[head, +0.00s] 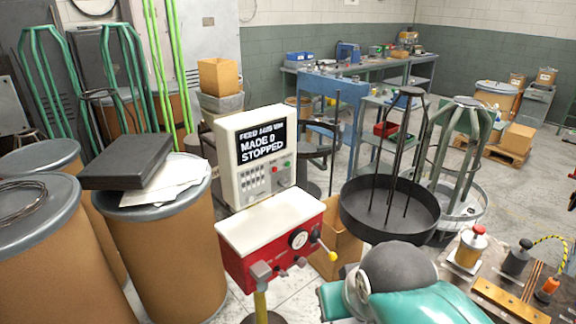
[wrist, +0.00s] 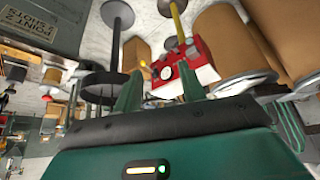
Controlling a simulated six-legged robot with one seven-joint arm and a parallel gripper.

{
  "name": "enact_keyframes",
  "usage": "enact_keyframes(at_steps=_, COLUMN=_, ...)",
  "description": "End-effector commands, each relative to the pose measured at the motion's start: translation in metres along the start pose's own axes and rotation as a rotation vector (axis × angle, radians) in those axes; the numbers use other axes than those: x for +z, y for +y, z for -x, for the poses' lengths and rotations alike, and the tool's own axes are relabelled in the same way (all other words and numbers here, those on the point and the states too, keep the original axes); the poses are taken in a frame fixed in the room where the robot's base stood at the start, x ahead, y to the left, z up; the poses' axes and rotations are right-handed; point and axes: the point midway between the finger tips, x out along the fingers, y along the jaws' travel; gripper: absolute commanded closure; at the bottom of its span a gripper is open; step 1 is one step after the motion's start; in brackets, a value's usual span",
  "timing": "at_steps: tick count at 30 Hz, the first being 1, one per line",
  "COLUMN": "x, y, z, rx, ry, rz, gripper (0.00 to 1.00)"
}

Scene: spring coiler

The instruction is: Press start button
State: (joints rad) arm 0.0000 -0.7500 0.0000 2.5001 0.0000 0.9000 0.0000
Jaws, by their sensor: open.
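The control box (head: 256,158) is a cream cabinet in the middle of the head view. Its dark screen (head: 263,143) reads "MADE 0" and "STOPPED". Below the screen is a panel of small keys with red and green buttons (head: 280,169); their labels are too small to read. The box stands behind a red machine (head: 265,240) with a cream top, a dial and a yellow-knobbed lever. My gripper (wrist: 160,88) is open and empty in the wrist view, its two green fingers apart. The red machine shows beyond them (wrist: 188,68). I cannot make out the buttons in the wrist view.
Brown drums (head: 158,240) crowd the left, one bearing a black case (head: 127,161). A round dark tray with upright rods (head: 390,208) stands right of the red machine. A bench with tools (head: 510,299) is at lower right. Open floor lies beyond it.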

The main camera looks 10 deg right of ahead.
Motion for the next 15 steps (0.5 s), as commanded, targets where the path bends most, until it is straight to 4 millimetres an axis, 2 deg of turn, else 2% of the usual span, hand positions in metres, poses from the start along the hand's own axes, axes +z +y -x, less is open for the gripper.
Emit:
enact_keyframes(at_steps=1, x=0.0000, y=0.0000, z=0.0000, rx=0.000, ry=0.000, rz=0.000, gripper=0.63)
enact_keyframes(at_steps=6, x=0.0000, y=0.0000, z=0.0000, rx=0.000, ry=0.000, rz=0.000, gripper=0.96)
enact_keyframes(at_steps=7, x=0.0000, y=0.0000, z=0.0000, rx=0.000, ry=0.000, rz=0.000, gripper=1.00)
enact_keyframes(at_steps=15, x=0.0000, y=0.0000, z=0.0000, rx=0.000, ry=0.000, rz=0.000, gripper=1.00)
